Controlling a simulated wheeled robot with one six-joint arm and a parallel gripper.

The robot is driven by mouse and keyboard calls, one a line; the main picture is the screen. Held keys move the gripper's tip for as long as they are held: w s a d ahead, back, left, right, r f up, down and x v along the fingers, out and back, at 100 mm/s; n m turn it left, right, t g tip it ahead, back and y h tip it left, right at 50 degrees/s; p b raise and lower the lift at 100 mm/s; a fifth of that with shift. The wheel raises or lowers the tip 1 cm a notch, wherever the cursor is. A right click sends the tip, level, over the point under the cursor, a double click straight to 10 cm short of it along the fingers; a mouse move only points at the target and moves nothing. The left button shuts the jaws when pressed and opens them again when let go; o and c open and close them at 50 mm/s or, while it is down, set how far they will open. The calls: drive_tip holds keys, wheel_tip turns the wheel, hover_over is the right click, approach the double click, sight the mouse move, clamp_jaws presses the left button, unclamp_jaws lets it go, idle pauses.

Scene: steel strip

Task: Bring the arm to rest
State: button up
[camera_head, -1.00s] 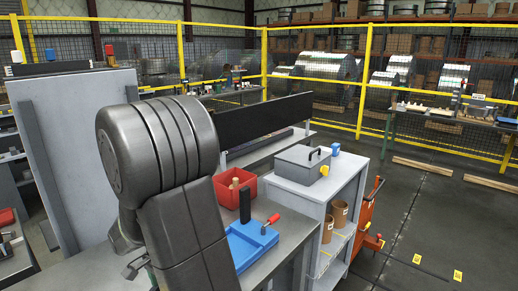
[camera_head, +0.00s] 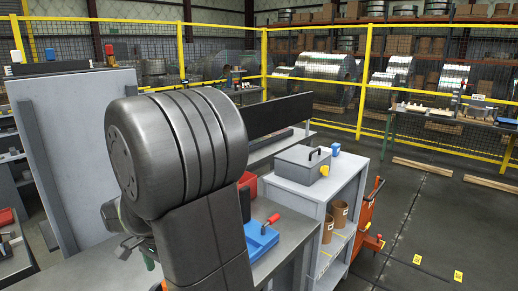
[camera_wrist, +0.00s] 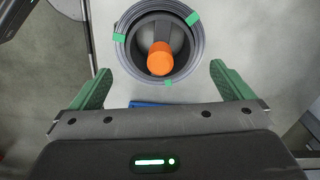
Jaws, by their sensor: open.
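My arm (camera_head: 178,150) fills the left middle of the head view, its dark rounded joint standing in front of the workbench. My gripper (camera_wrist: 158,85) shows in the wrist view with its two green fingers spread wide and nothing between them. Beyond the fingertips, a dark ring-shaped coil (camera_wrist: 121,37) with green tape pieces lies on a pale grey surface. An orange-topped piece (camera_wrist: 160,60) stands inside the ring. The gripper's fingers are apart from the coil in the picture. The head view does not clearly show the gripper.
A blue fixture with a red handle (camera_head: 262,240) and a partly hidden red bin (camera_head: 250,181) sit on the bench. A grey cart (camera_head: 336,190) with a grey toolbox (camera_head: 302,167) stands right of it. A yellow-framed mesh fence (camera_head: 364,80) runs behind. Open floor lies at right.

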wheel_tip(320, 180, up, 7)
wheel_tip(320, 180, down, 13)
drive_tip(key=shift+d+f, duration=0.1)
drive_tip(key=shift+f, duration=0.1)
wheel_tip(320, 180, up, 9)
drive_tip(key=p, duration=0.6)
drive_tip(key=shift+f+p, duration=0.2)
drive_tip(key=shift+p, duration=0.1)
drive_tip(key=shift+r+p, duration=0.3)
drive_tip(key=shift+r, duration=0.15)
